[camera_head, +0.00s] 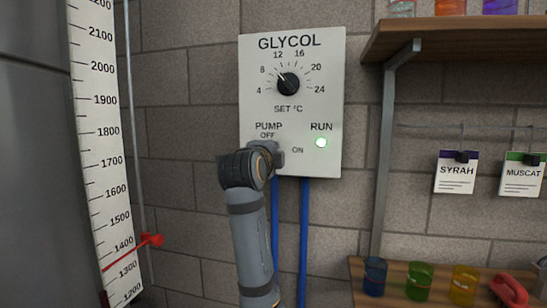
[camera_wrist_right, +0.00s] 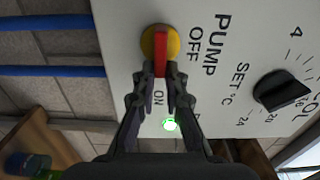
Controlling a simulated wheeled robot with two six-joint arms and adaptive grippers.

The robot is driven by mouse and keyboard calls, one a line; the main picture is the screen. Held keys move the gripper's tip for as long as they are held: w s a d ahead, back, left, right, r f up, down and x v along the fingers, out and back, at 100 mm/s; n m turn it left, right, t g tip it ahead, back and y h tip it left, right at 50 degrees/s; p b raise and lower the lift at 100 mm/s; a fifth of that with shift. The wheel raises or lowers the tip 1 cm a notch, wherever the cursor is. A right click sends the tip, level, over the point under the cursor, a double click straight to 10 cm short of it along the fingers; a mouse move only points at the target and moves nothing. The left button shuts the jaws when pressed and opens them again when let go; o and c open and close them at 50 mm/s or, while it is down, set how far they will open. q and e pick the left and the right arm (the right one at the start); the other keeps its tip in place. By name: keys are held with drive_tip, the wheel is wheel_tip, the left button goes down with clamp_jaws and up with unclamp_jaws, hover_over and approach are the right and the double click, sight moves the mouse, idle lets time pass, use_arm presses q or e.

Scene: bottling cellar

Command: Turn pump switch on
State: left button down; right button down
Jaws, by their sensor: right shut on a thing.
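The pump switch (camera_wrist_right: 160,46) is a yellow disc with a red handle on the white GLYCOL panel (camera_head: 255,100). In the right wrist view its red handle lies toward the ON label, away from the OFF label. My right gripper (camera_wrist_right: 164,74) is shut on the end of this handle. In the head view the right gripper (camera_head: 272,154) covers the switch at the panel's lower left. My left gripper is not in view.
Above the switch is the temperature dial (camera_head: 288,84). Blue pipes (camera_head: 304,240) run down below the panel. A wooden shelf on a bracket (camera_head: 400,60) stands to the right, with hanging tags (camera_head: 456,172). Coloured cups (camera_head: 420,282) sit lower right. A scale (camera_head: 100,130) is at left.

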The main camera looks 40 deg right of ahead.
idle(0.6)
drive_tip(key=c, duration=1.4)
unclamp_jaws()
drive_tip(key=shift+w, duration=0.15)
drive_tip(key=v, duration=0.7)
drive_tip(key=shift+s, duration=0.25)
drive_tip(key=shift+a, duration=0.1)
